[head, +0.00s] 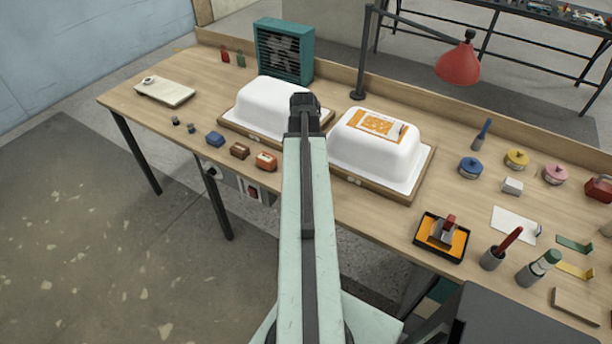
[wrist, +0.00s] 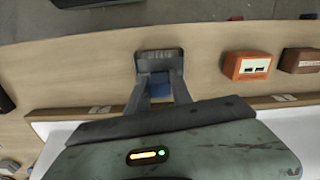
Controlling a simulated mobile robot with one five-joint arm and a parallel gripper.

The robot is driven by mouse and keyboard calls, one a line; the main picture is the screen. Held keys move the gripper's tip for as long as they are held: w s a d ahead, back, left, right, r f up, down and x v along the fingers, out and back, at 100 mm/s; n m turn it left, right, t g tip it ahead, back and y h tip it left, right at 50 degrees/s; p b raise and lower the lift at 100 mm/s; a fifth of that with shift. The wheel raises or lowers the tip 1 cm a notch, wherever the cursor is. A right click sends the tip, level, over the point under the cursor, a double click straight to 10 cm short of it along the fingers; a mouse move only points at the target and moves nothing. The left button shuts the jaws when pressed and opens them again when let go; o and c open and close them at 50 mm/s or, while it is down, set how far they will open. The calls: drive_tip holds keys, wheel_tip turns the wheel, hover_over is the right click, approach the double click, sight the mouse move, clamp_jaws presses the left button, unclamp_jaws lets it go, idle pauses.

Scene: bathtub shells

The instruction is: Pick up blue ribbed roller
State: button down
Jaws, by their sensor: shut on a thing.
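My gripper (wrist: 159,72) is in the middle of the wrist view, its two fingers shut on a small blue thing (wrist: 159,91). Only part of this blue thing shows between the fingers, and I take it for the blue ribbed roller. Its ribs cannot be made out. Whether it touches the table is unclear. In the head view my arm reaches forward over the table between two white tub shells, and its dark end hides the fingers and the held thing.
The left tub shell (head: 262,103) and right tub shell (head: 372,150) stand close on both sides. An orange block (head: 266,161), a brown block (head: 239,150) and a blue block (head: 214,139) lie at the front left. A red lamp (head: 459,64) overhangs the back right.

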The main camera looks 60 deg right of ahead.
idle(0.8)
wheel_tip(320, 180, up, 10)
drive_tip(key=p, duration=1)
drive_tip(key=shift+r, duration=0.1)
